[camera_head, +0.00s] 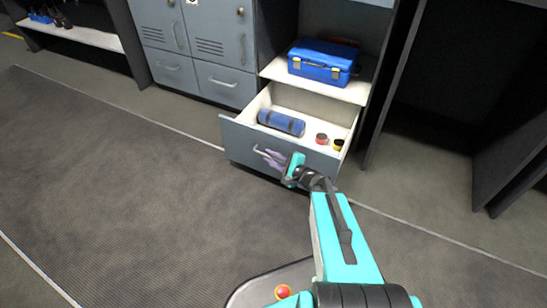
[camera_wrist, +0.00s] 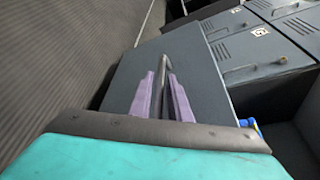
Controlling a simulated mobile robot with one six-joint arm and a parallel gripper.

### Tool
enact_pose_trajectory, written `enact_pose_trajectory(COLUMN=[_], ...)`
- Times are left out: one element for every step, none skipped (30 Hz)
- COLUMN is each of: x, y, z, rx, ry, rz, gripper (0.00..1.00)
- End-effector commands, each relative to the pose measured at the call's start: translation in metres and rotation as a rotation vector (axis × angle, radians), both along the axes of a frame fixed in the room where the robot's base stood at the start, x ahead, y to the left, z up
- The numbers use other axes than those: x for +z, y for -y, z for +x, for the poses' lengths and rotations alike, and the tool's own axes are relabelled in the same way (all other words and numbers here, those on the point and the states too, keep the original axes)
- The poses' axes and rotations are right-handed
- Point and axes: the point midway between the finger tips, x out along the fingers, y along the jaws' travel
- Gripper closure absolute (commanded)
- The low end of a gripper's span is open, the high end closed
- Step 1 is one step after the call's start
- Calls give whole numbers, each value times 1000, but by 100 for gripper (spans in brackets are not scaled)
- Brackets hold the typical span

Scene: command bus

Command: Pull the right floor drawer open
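The right floor drawer (camera_head: 248,142) is pulled out from the cabinet below the open shelf, and its pale inside shows. Its bar handle (camera_head: 261,150) is on the grey front. My gripper (camera_head: 273,158) is at this handle. In the wrist view, the two purple fingers (camera_wrist: 164,95) lie close on either side of the handle (camera_wrist: 167,64) and appear shut on it. The drawer front (camera_wrist: 190,62) fills the middle of that view. Part of the handle is hidden by my gripper in the head view.
A blue roll (camera_head: 281,122), a red item (camera_head: 321,138) and a yellow-and-black item (camera_head: 338,144) lie in the drawer. A blue case (camera_head: 322,62) sits on the shelf above. Grey lockers (camera_head: 213,45) stand to the left. The floor in front is clear.

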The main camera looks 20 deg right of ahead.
Motion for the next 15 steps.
enact_pose_trajectory(x=[0, 0, 0, 0, 0, 0, 1, 1, 2, 2, 2, 3, 4, 5, 6], y=[1, 2, 2, 2, 2, 3, 3, 3, 5, 6, 7, 8, 9, 11, 12], z=[0, 0, 0, -1, -1, -2, -2, -3, -5, -7, -9, -11, -14, -17, -21], rx=[-2, -3, -3, -4, -4, -4, -5, -5, -5, -7, -8, -8, -9, -8, -8], ry=[0, 0, 0, -1, -1, -1, -1, -1, -2, -2, -2, -2, -2, -2, -2], rz=[-1, -1, -1, -1, -1, -1, -2, -2, -2, -1, -2, -2, -2, -1, -1], gripper=[83, 83, 83, 83, 83, 83, 83, 83, 83, 83, 83, 83, 83, 83, 83])
